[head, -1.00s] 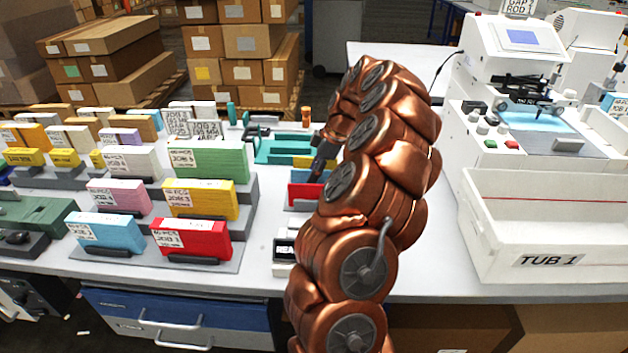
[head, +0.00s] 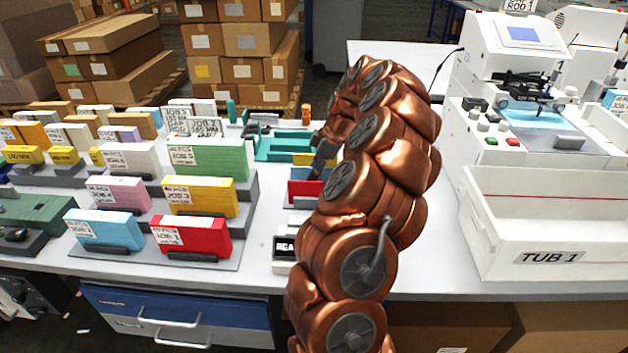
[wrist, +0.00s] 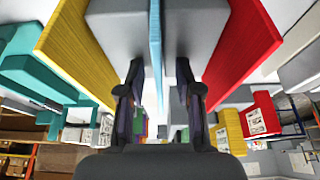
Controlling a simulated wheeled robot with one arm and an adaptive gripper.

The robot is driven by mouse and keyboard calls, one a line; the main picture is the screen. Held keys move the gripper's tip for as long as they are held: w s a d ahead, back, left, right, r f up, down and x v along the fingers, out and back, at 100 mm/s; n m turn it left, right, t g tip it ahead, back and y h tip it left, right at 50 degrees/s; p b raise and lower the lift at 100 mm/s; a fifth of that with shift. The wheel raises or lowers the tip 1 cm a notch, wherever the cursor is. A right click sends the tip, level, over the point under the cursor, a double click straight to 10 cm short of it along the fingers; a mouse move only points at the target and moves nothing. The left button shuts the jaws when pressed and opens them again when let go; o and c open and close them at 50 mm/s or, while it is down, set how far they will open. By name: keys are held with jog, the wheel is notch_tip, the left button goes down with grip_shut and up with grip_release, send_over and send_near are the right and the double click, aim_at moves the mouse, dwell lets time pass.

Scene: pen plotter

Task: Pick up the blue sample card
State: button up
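In the wrist view a thin blue card (wrist: 156,45) stands edge-on between two grey holder blocks, with a yellow block to its left and a red block to its right. My gripper (wrist: 158,78) is open, its two dark fingers apart on either side of the card's line, with gaps to both. I cannot tell how far the card reaches between them. In the head view my gripper (head: 322,157) points down at a small rack where yellow, blue (head: 298,172) and red (head: 303,192) pieces show. My copper arm hides the rack's right part.
Stepped stands of labelled coloured blocks fill the left of the table, with a red block (head: 190,236) at the front. A teal tray (head: 275,148) lies behind the rack. A white tub (head: 545,240) and the plotter (head: 520,60) stand at right.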

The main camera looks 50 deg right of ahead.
jog(key=shift+f, duration=0.1)
dwell(0.4)
grip_shut()
